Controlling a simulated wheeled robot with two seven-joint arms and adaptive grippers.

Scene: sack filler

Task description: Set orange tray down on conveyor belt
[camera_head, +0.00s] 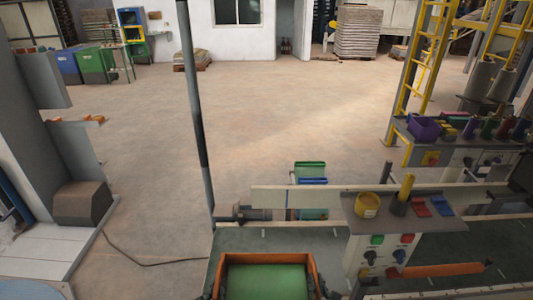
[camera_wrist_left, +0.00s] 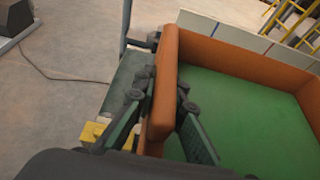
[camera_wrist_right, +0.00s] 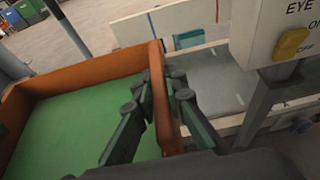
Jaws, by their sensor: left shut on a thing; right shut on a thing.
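The orange tray (camera_head: 266,257), with a green inside floor, is at the bottom centre of the head view, its near part cut off. It also shows in the left wrist view (camera_wrist_left: 238,50) and the right wrist view (camera_wrist_right: 90,70). My left gripper (camera_wrist_left: 164,100) is shut on the tray's left wall. My right gripper (camera_wrist_right: 158,95) is shut on its right wall. In the head view only dark bits of the left gripper (camera_head: 212,290) and right gripper (camera_head: 326,290) show beside the tray. The dark green conveyor belt (camera_head: 285,240) lies around and beyond the tray. I cannot tell whether they touch.
A control box (camera_head: 385,250) with buttons stands close to the right of the tray, with a yellow cup (camera_head: 367,205) on its top shelf. A grey pole (camera_head: 195,110) rises at the belt's left end. A pale rail (camera_head: 400,195) runs along the far side.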

